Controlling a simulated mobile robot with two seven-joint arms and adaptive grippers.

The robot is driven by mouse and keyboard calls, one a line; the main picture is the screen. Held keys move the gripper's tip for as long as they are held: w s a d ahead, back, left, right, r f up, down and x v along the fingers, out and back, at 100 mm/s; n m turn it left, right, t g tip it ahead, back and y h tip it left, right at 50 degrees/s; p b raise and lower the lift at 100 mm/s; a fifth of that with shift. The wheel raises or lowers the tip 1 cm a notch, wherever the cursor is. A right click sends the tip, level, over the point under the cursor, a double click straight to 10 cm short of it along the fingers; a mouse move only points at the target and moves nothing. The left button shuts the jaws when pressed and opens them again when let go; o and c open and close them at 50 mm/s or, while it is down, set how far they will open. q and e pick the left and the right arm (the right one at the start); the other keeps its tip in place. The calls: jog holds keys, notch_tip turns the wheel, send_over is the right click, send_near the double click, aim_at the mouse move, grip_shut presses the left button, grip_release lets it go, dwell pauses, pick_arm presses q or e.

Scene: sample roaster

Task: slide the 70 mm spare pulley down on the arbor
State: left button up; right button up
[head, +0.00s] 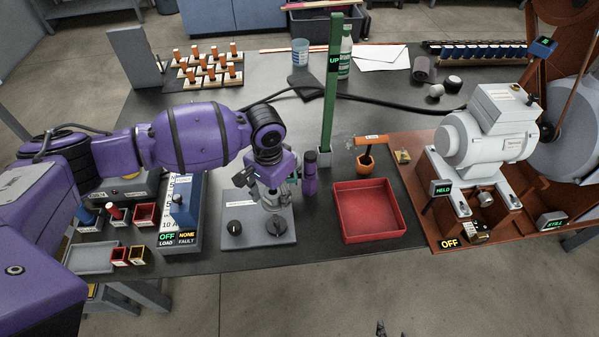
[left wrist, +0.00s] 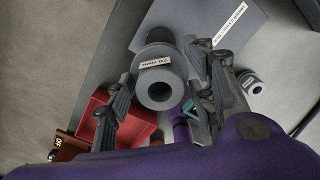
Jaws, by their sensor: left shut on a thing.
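My left gripper (head: 272,186) is over the grey plate (head: 258,240), low above it. In the left wrist view its fingers (left wrist: 160,95) are shut on a grey pulley (left wrist: 160,80) with a "70 mm" label and a round bore. The pulley is mostly hidden under the gripper in the head view. Whether an arbor passes through its bore, or how far down it sits, I cannot tell. Two dark round parts show on the plate. A small dark shape at the bottom edge of the head view looks like the tip of my right gripper (head: 381,328).
A purple cylinder (head: 310,180) stands close right of my left gripper. Behind it is a green post (head: 331,90). A control box (head: 184,205) stands left.

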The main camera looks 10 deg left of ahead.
pick_arm(q)
send_over(275, 215)
notch_tip(275, 215, down, 5)
jog(key=shift+s+d+r+b, duration=0.1)
jog(key=shift+s+b, duration=0.05)
jog(key=shift+b, duration=0.25)
jog(key=shift+f, duration=0.45)
pick_arm(e)
jog(key=shift+a+f, duration=0.1)
jog(key=shift+f, duration=0.15)
jog(key=shift+w+a+r, duration=0.1)
jog(key=shift+w+r, duration=0.15)
jog(key=shift+w, duration=0.2)
jog(key=shift+w+r, duration=0.15)
jog(key=shift+r, duration=0.05)
jog(key=shift+s+d+f, duration=0.1)
jog(key=shift+s+d, duration=0.1)
jog(key=shift+a, duration=0.1)
dwell(0.4)
